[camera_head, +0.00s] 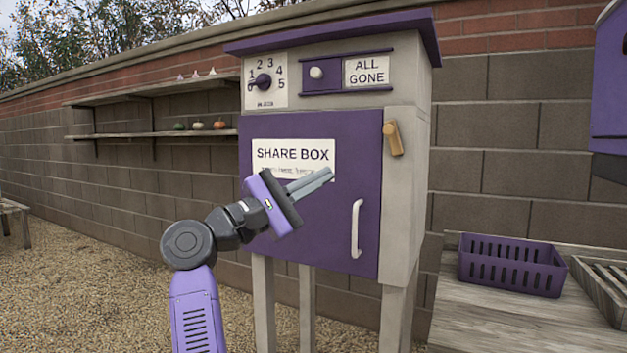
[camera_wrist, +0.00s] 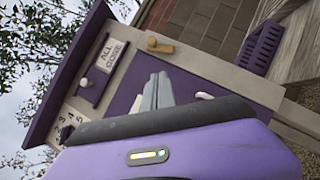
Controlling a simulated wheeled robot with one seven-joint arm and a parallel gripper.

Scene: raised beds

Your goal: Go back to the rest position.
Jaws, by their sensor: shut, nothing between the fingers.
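My gripper (camera_head: 312,182) is raised in front of the purple door (camera_head: 340,215) of the share box, its fingers pointing right and slightly up. The fingers are together with nothing between them. They also show in the wrist view (camera_wrist: 157,88). In the head view my gripper covers part of the door and the lower edge of the SHARE BOX sign (camera_head: 293,155). The door looks shut, with a pale vertical handle (camera_head: 356,228) to the right of my gripper. I cannot tell how far the fingertips are from the door.
The box has a number dial (camera_head: 263,81), an ALL GONE slider with a pale knob (camera_head: 316,72) and a wooden latch (camera_head: 393,139). A purple basket (camera_head: 512,266) stands on a bench at right. Wall shelves (camera_head: 155,134) hold small items. Gravel (camera_head: 90,275) is open at left.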

